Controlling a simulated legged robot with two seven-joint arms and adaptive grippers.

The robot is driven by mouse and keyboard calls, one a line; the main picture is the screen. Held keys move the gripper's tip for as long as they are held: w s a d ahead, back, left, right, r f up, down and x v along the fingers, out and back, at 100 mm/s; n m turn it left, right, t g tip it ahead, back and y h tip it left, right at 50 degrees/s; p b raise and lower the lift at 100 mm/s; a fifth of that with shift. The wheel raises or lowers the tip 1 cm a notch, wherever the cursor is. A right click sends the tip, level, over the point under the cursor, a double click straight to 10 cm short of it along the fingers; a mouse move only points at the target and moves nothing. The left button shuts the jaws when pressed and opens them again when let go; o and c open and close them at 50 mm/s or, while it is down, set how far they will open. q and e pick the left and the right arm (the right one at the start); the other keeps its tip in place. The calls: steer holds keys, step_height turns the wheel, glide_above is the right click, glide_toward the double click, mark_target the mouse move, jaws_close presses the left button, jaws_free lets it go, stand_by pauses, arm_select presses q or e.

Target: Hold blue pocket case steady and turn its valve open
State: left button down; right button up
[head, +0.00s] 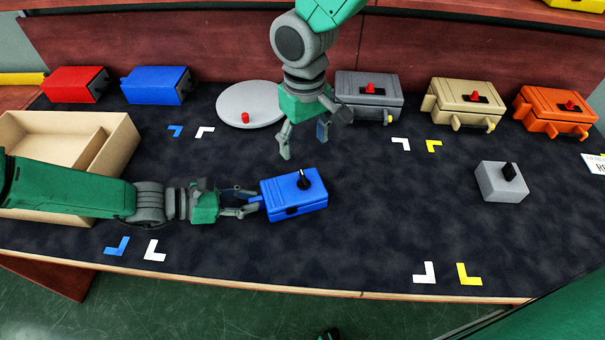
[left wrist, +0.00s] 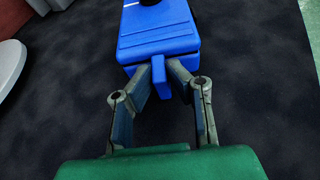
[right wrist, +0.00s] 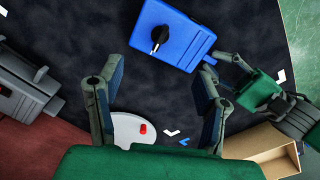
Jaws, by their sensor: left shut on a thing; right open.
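The blue pocket case (head: 290,204) lies on the dark mat in front of me, with a black valve knob (head: 304,180) on its top. My left gripper (head: 252,203) is shut on the tab (left wrist: 161,80) at the case's left end. The case also shows in the left wrist view (left wrist: 158,35) and the right wrist view (right wrist: 168,37). My right gripper (head: 304,146) is open and empty, pointing down above and behind the case, apart from the knob. In the right wrist view the knob (right wrist: 159,36) lies beyond the open fingers.
A grey box with a black knob (head: 502,181) stands at the right. Grey (head: 368,95), tan (head: 464,102) and orange (head: 556,110) cases line the back right. A round grey plate (head: 250,108) with a red knob, blue (head: 156,85) and red (head: 75,84) boxes stand back left. A cardboard tray (head: 118,140) is left.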

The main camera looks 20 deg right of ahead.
mark_target(304, 177)
step_height(304, 177, down, 11)
steer(key=n, duration=1.5)
steer(key=shift+r, duration=0.1)
steer(key=c, duration=1.2)
